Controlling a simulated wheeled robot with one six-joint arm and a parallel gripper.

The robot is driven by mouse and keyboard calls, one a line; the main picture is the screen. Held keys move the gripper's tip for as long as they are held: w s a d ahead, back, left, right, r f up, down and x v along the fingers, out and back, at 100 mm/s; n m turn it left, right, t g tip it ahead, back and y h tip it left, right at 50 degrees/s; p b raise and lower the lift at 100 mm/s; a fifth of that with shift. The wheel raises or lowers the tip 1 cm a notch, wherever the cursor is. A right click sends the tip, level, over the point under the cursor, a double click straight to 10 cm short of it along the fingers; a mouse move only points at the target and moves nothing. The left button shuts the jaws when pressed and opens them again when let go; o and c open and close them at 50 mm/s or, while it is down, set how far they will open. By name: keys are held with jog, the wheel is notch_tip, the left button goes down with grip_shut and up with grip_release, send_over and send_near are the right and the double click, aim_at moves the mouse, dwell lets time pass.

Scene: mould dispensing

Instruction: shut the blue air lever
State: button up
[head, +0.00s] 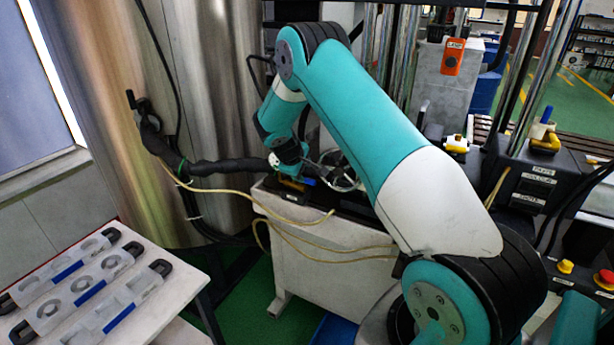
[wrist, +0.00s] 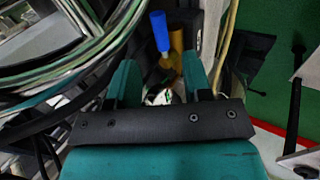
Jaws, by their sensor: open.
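A blue lever (wrist: 159,32) shows at the top middle of the wrist view, beside a yellow part (wrist: 177,50). My gripper (wrist: 158,78) is open, its two teal fingers apart. The lever appears ahead of the fingertips, between their lines; I see no contact. In the head view, a small blue piece (head: 308,181) shows beside the end of my arm, above the pale stand, and looks like the same lever. My arm hides much of the area around it, and the fingertips are not clear there.
Another blue handle (head: 546,114) stands above a yellow part on the right-hand machine. Pale hoses (head: 290,213) hang before the pale stand (head: 335,268). A steel tank (head: 208,80) stands behind. A white table (head: 187,333) with moulds is at lower left. Cables crowd the wrist view's left.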

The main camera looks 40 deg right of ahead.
aim_at(308, 181)
jog(key=p+x, duration=0.1)
jog(key=x, duration=0.5)
jog(key=shift+f, duration=0.15)
jog(key=shift+c, duration=0.3)
grip_shut()
